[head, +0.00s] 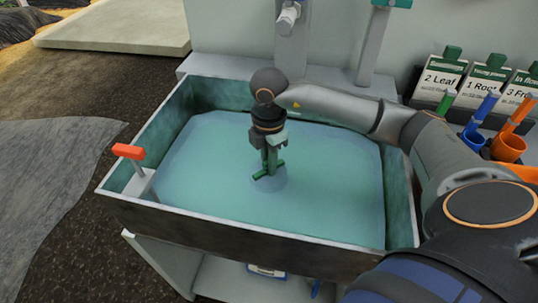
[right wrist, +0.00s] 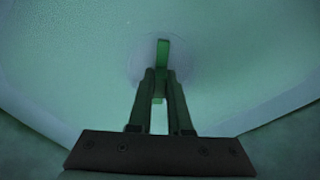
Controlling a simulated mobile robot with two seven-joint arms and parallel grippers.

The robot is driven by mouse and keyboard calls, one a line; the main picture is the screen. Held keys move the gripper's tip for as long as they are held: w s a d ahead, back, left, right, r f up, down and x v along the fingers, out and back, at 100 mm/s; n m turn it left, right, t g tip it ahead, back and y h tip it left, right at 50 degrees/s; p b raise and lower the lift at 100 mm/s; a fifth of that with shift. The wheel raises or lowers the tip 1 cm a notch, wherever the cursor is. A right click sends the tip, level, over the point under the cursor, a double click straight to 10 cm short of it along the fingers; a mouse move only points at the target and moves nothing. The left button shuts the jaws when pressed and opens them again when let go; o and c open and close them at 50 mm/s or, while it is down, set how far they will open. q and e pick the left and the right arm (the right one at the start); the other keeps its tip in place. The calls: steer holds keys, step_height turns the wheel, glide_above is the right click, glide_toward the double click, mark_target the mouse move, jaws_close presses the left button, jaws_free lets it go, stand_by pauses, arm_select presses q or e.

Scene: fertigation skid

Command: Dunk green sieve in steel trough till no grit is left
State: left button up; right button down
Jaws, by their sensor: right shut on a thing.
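The steel trough (head: 290,247) is filled with cloudy blue-green water (head: 215,180). My right gripper (head: 271,158) points down over the middle of the water, its fingers shut on the handle of the green sieve (head: 266,174). Only a short green part of the sieve shows at the water surface, with a faint round patch around it. In the right wrist view, the green handle (right wrist: 162,50) stands out beyond the closed fingers (right wrist: 160,85). The sieve's bowl and any grit in it are hidden. My left gripper is out of view.
An orange-red handle (head: 128,151) stands at the trough's left wall. A grey tap fitting (head: 290,20) rises behind the trough. At right are labelled cards (head: 441,78) and blue and orange cups (head: 508,147). Open water surrounds the gripper inside the walls.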

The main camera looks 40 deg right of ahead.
step_height(320, 180, up, 2)
steer(key=shift+r+p, duration=0.25)
steer(key=shift+p, duration=0.8)
step_height(320, 180, up, 3)
steer(key=p, duration=0.2)
steer(key=shift+r+p, duration=0.2)
steer(key=shift+p, duration=0.2)
steer(key=shift+r+p, duration=0.55)
steer(key=shift+r, duration=0.1)
steer(key=shift+r+p, duration=0.55)
steer(key=shift+r, duration=0.1)
step_height(320, 180, up, 2)
steer(key=shift+p, duration=0.85)
arm_select(q)
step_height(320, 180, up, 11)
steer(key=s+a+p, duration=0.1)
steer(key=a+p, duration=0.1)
steer(key=p, duration=0.4)
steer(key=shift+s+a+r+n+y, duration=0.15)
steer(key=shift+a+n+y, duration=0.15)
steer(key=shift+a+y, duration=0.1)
arm_select(e)
step_height(320, 180, up, 8)
